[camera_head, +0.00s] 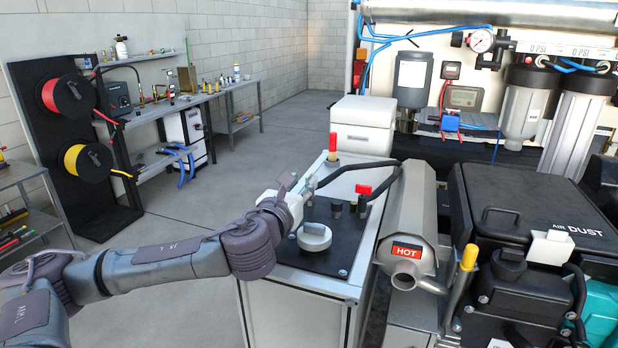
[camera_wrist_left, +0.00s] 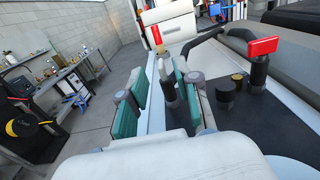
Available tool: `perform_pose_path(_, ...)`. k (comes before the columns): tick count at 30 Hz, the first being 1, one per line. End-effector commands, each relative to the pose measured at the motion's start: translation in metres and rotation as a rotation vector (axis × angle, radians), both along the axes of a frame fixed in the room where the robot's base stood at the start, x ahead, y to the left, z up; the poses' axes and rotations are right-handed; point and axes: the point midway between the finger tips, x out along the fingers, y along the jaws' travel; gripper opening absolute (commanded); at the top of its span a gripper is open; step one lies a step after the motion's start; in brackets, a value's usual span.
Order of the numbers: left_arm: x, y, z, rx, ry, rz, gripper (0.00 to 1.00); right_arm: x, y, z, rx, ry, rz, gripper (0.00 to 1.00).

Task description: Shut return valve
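Two red-handled valves stand on the black-topped white cabinet (camera_head: 290,258); no label tells me which is the return valve. One has an upright red handle (camera_head: 333,143) at the cabinet's back; its red tip also shows in the left wrist view (camera_wrist_left: 156,35). The other has a red crosswise handle (camera_head: 363,190) on a dark stem, seen at right in the left wrist view (camera_wrist_left: 262,47). My left gripper (camera_head: 298,190) is open, its teal-padded fingers apart (camera_wrist_left: 160,100). The upright valve appears between and beyond them; contact is unclear. My right gripper is not in view.
A round white cap (camera_head: 314,237) and dark knobs stand on the cabinet top. A metal cylinder marked HOT (camera_head: 406,225) and a black hose run along its right side. A white box (camera_head: 362,125) stands behind. The floor to the left is clear.

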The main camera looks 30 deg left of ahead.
Motion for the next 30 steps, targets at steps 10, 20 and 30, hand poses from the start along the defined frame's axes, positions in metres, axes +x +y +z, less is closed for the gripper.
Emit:
perform_pose_path(10, 0.045, 0.011, -0.001, -0.001, 0.000, 0.000, 0.32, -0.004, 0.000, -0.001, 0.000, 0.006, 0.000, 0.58)
perform_pose_path(20, 0.048, 0.012, 0.000, 0.000, 0.000, 0.000, 0.32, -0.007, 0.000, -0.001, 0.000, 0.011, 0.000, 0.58)
perform_pose_path(30, 0.048, 0.012, 0.000, 0.000, 0.000, 0.000, 0.00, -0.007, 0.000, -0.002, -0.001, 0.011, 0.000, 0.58)
